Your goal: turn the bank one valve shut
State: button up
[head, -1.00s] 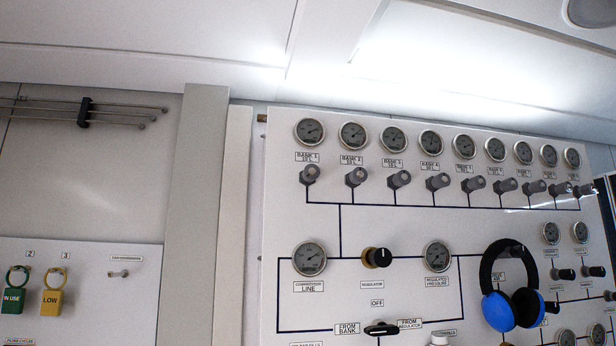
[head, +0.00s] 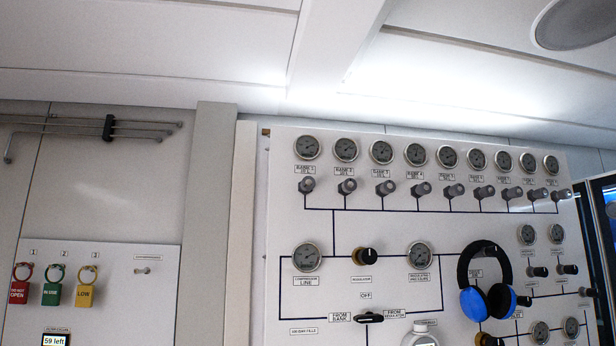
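The bank 1 valve (head: 306,185) is a grey knob at the left end of the upper row on the white fill panel (head: 300,228). Its label (head: 305,170) and a round gauge (head: 307,147) are above it. The knob's turn position is too small to tell. My gripper is not in view, and nothing touches the valve.
Several like valves and gauges run to the right of bank 1. Blue and black headphones (head: 486,280) hang on the panel's right side. A black selector (head: 368,317) is low on the panel. Red (head: 19,292), green and yellow tags hang on the left wall.

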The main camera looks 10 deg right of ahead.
aim_at(308, 184)
jog(key=k, duration=0.15)
jog(key=u, duration=0.9)
jog(key=i, duration=0.7)
jog(key=z, duration=0.05)
